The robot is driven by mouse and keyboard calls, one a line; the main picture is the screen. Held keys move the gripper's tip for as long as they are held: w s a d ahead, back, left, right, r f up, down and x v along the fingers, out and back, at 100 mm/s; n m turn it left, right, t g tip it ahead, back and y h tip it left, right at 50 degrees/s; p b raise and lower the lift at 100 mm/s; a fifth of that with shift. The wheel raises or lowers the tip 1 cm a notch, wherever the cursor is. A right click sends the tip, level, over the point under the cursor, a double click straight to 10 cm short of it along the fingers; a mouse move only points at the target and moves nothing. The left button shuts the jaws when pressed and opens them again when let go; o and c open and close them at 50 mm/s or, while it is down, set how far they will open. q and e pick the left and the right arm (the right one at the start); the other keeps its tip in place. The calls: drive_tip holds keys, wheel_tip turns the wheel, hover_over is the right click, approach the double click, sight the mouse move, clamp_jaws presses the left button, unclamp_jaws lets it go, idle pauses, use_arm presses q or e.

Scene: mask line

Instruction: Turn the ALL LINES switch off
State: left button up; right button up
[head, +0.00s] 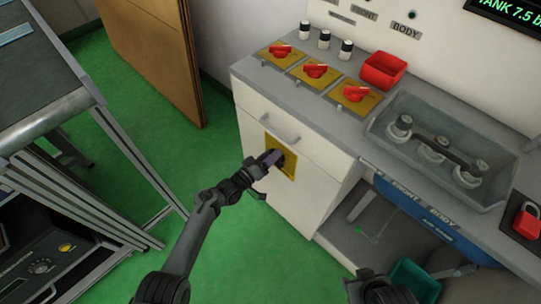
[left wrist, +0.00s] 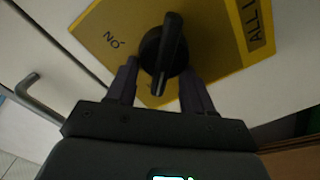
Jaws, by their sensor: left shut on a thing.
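The ALL LINES switch is a black rotary handle (left wrist: 165,50) on a yellow plate (head: 287,163) on the front of the white cabinet. The handle stands nearly upright in that view, tilted slightly. My left gripper (head: 270,160) is at the switch in the head view, hiding most of the handle. Its fingers (left wrist: 160,90) lie on either side of the black handle and are shut on it.
Above the switch is a drawer with a metal handle (head: 280,128). On the counter are several red switches (head: 315,70) on yellow plates, a red bin (head: 383,70) and a grey tray (head: 385,150). A red padlock (head: 526,222) is at right. Green floor (head: 225,225) is clear.

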use_arm(q)
drive_tip(key=o, duration=1)
drive_tip(key=shift+o, duration=0.2)
drive_tip(key=p+v, duration=0.5)
drive_tip(key=v, duration=0.6)
drive_tip(key=shift+p, duration=0.3)
